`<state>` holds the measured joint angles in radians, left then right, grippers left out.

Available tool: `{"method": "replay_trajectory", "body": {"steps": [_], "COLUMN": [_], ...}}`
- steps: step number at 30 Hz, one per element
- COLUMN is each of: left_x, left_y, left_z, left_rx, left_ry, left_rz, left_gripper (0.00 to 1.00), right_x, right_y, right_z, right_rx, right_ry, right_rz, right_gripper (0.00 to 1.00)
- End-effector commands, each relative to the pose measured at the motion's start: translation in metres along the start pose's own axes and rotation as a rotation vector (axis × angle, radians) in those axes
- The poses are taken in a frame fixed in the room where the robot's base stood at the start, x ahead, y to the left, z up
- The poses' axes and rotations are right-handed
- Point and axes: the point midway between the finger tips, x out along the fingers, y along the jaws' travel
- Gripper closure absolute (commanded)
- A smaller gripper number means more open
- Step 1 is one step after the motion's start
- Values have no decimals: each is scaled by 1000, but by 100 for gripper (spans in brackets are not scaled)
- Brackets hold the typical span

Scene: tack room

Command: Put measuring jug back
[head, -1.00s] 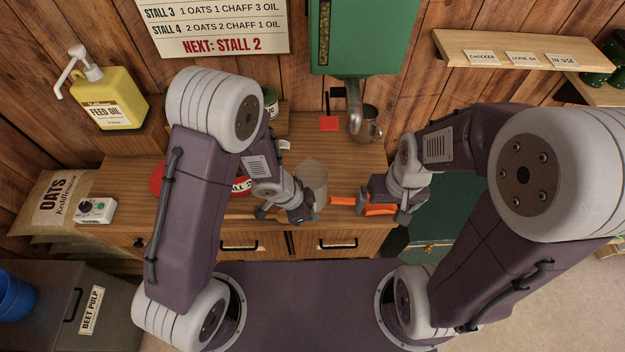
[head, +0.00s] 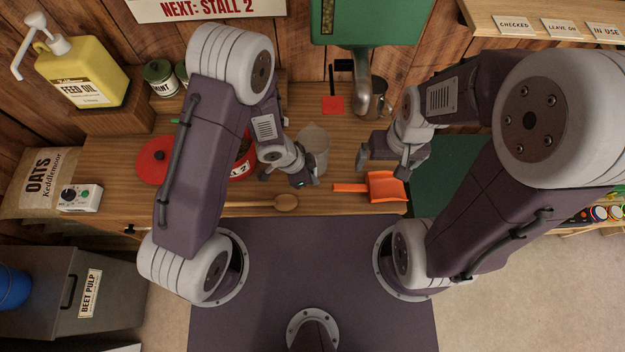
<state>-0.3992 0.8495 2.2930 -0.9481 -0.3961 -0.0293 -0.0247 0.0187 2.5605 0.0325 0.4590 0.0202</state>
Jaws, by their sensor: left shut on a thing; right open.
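A translucent grey measuring jug (head: 315,146) stands upright over the wooden counter, right beside my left gripper. My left gripper (head: 292,176) is shut on the jug, seemingly at its near left side; the fingers partly hide the contact. I cannot tell whether the jug's base touches the counter. My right gripper (head: 383,164) is open and empty, to the right of the jug and just behind an orange scoop (head: 384,187) lying on the counter.
A wooden spoon (head: 286,202) lies along the counter's front. A metal mug (head: 379,92) stands by the green dispenser's (head: 376,22) spout. A wall shelf (head: 500,45) with labels is at upper right.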

Motion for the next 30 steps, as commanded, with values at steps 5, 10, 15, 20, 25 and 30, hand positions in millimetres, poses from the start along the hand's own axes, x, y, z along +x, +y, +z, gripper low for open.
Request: {"method": "replay_trajectory", "body": {"steps": [5, 10, 15, 20, 25, 30], "left_x": [19, 34, 34, 38, 36, 36], "left_y": [1, 0, 0, 0, 0, 0], "left_z": [8, 14, 14, 16, 15, 15], "left_rx": [-2, 0, 1, 1, 1, 0], "left_ry": [-1, 1, 2, 1, 1, 1], "left_rz": [2, -1, -2, -2, -1, -1], "left_gripper": [100, 100, 100, 100, 68, 68], "right_x": [7, 8, 8, 11, 10, 10], "right_y": [0, 0, 0, 0, 0, 0], "right_z": [0, 1, 1, 1, 1, 1], "right_rx": [0, 0, 0, 0, 0, 0], "right_ry": [1, 0, 0, 0, 0, 0], "right_rz": [0, 0, 0, 0, 0, 0], "right_gripper": [0, 0, 0, 0, 0, 0]}}
